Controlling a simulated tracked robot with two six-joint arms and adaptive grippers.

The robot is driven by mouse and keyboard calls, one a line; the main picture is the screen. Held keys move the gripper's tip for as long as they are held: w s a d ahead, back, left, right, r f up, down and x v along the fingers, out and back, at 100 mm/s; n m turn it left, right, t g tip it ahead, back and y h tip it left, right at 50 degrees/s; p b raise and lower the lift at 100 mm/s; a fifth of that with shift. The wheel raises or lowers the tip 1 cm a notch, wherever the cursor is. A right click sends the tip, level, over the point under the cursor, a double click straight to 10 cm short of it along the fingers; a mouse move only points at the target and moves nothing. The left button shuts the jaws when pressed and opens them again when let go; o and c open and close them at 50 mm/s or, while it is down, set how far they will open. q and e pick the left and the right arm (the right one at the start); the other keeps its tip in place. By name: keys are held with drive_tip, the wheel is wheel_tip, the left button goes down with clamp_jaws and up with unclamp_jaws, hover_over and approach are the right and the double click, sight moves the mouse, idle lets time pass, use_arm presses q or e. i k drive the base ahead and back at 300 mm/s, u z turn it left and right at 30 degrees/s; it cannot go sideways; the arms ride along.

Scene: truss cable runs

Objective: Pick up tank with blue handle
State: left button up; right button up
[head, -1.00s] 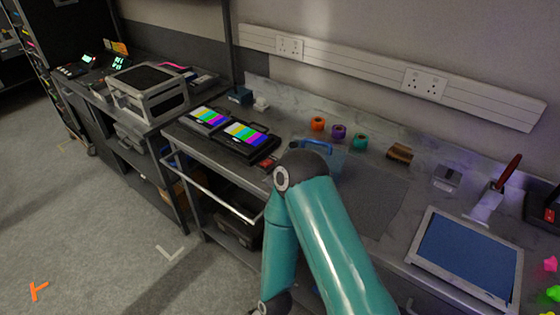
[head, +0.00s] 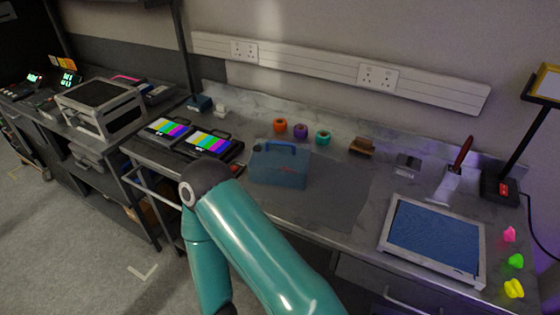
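The tank (head: 279,168) is a translucent blue-grey box with a blue handle (head: 279,147) on top. In the head view it stands upright on the workbench (head: 335,202), near the middle of the picture. A teal arm of mine reaches up from the bottom, its dark elbow just left of and in front of the tank. The arm covers part of the bench's front edge. Neither of my grippers shows in this view, and nothing is seen touching the tank.
Tape rolls in orange (head: 280,126), purple (head: 300,131) and teal (head: 323,138) lie behind the tank. Two colour-bar monitors (head: 209,142) lie to its left. A blue framed screen (head: 434,237) and a lamp (head: 502,188) are at right. Bench between tank and screen is clear.

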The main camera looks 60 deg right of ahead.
sight(271, 163)
drive_tip(key=u, duration=0.2)
drive_tip(key=i, duration=1.25)
drive_tip(key=z, duration=2.15)
drive_tip(key=k, duration=0.75)
drive_tip(key=z, duration=0.15)
drive_tip(key=i, duration=0.8)
drive_tip(key=u, duration=0.1)
